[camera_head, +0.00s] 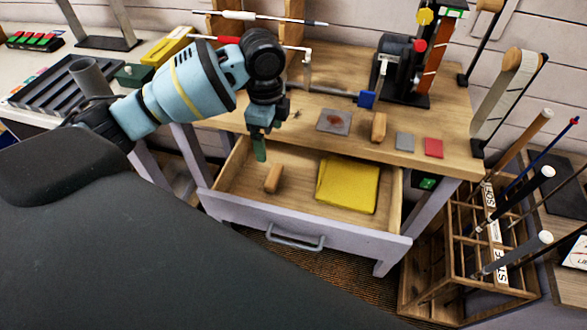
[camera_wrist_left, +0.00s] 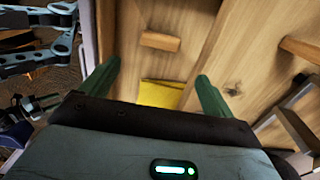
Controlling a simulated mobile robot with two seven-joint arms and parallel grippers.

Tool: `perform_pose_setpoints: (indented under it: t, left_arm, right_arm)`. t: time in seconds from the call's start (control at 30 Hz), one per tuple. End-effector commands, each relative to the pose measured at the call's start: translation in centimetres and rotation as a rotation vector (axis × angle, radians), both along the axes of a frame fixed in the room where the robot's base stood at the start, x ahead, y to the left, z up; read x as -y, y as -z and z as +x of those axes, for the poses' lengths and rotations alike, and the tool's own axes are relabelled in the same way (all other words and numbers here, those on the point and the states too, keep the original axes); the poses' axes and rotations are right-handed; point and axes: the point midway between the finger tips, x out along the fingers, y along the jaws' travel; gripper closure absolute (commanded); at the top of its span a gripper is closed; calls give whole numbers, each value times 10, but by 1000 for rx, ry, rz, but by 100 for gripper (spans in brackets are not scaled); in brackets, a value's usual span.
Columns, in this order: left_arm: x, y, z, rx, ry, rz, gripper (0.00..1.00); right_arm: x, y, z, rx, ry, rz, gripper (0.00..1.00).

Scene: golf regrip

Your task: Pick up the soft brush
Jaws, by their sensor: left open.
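A small wooden block-shaped piece (camera_head: 273,178), which looks like the wooden back of a brush, lies in the open drawer (camera_head: 305,231). It also shows in the left wrist view (camera_wrist_left: 160,41). No bristles show. A similar wooden piece (camera_head: 378,127) lies on the bench top, also at the right of the left wrist view (camera_wrist_left: 300,48); I cannot tell which is the soft brush. My left gripper (camera_head: 260,150) points down over the drawer, above and slightly left of the drawer piece. Its green fingers (camera_wrist_left: 157,72) are apart and empty. My right gripper is not in view.
A folded yellow cloth (camera_head: 348,185) lies in the drawer, right of the wooden piece. The bench top (camera_head: 290,128) edge is behind the drawer, with a grey plate (camera_head: 334,121) and a red block (camera_head: 433,148). A wooden club rack (camera_head: 470,240) stands at the right.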

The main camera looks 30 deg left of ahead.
Motion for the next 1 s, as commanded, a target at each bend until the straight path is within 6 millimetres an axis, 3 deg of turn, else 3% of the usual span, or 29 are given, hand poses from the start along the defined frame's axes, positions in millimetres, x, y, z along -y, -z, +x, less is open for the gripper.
perform_pose_setpoints:
  t: [0.33,0.7,1.0]
  left_arm:
    - [-1,4,0,-2,-1,1,12]
    - [-1,64,-1,-5,0,1,12]
    - [-1,81,0,0,0,1,12]
  right_arm:
    - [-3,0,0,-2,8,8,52]
    - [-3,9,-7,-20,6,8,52]
    - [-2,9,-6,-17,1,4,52]
